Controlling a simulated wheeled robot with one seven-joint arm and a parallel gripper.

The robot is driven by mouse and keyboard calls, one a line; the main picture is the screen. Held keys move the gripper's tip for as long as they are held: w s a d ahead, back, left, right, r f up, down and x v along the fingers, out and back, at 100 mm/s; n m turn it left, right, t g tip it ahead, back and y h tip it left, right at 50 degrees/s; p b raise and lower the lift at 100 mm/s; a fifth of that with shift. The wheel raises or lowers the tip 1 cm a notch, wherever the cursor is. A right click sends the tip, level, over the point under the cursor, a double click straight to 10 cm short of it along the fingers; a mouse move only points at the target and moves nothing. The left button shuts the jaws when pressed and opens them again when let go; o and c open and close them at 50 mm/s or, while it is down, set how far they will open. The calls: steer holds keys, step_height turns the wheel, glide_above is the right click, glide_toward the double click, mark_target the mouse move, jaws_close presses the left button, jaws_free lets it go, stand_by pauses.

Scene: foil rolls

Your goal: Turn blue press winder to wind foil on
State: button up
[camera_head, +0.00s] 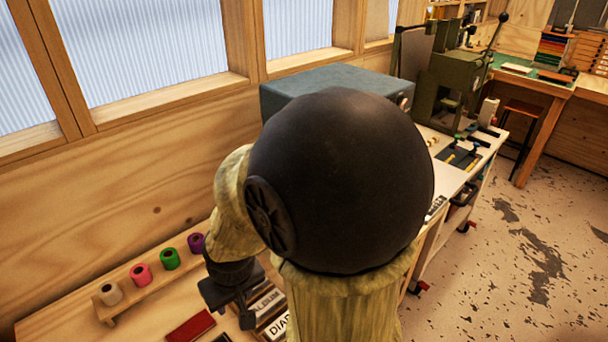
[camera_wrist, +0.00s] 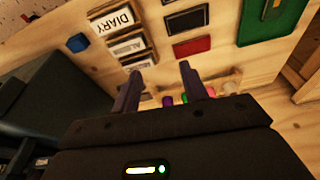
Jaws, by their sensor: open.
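Beige (camera_head: 110,293), pink (camera_head: 141,273), green (camera_head: 169,258) and purple (camera_head: 197,243) foil rolls sit in a row on a wooden rack at lower left. A dark green press (camera_head: 455,75) stands at the back. Small blue and yellow parts (camera_head: 476,144) lie before it; I cannot tell whether one is the winder. A blue block-like piece (camera_wrist: 78,42) shows in the wrist view, unclear. My gripper (camera_head: 230,306) is above the wooden bench, right of the rolls; its fingers are open and empty in the wrist view (camera_wrist: 158,76). My arm hides the middle of the scene.
A green mat (camera_wrist: 270,20) is beyond. A blue-grey box (camera_head: 330,80) stands behind my arm. The speckled floor at right is clear.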

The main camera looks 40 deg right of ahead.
steer(key=w+d+r+m+t+h+p, duration=0.15)
steer(key=w+m+p, duration=0.25)
steer(key=w, duration=0.5)
steer(key=w+d+r+m+t+h+p, duration=0.1)
steer(key=w+m+t+h+p, duration=0.2)
steer(key=w, duration=0.5)
steer(key=w+d+r+m+h+p, duration=0.1)
steer(key=d+r+m+h+p, duration=0.1)
steer(key=d+m+h+p, duration=0.3)
steer(key=s+d+r+m+g+h+p, duration=0.2)
steer(key=s+r+m+g+h, duration=0.3)
steer(key=h, duration=0.3)
steer(key=shift+s+d+r+g+p, duration=0.15)
steer(key=shift+s+d+g+p, duration=0.25)
steer(key=shift+s+d, duration=0.45)
steer(key=shift+h, duration=0.25)
